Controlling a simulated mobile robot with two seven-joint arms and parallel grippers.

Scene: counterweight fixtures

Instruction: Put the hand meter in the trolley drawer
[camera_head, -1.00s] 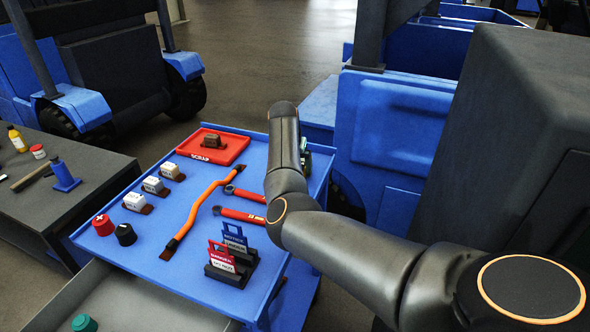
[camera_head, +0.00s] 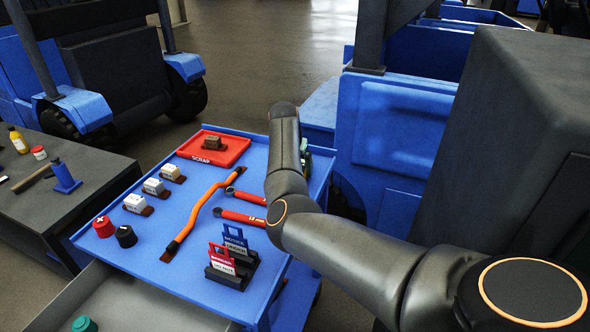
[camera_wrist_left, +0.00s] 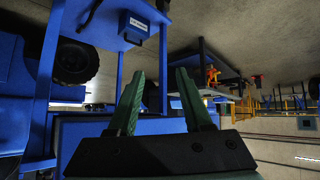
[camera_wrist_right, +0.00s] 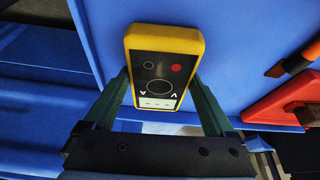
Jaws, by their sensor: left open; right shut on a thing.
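The hand meter, a yellow case with a black face (camera_wrist_right: 160,70), is between the fingers of my right gripper (camera_wrist_right: 161,84) in the right wrist view. The gripper is shut on it, above the blue trolley top. In the head view my right arm hides the meter and most of that gripper at the trolley's far right edge. The trolley drawer (camera_head: 150,310) is pulled out at the lower left, with a teal round object (camera_head: 84,324) inside. My left gripper (camera_wrist_left: 160,82) is open and empty, away from the trolley top.
A dark bench (camera_head: 60,212) stands left. A blue vehicle (camera_head: 395,135) stands close at right.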

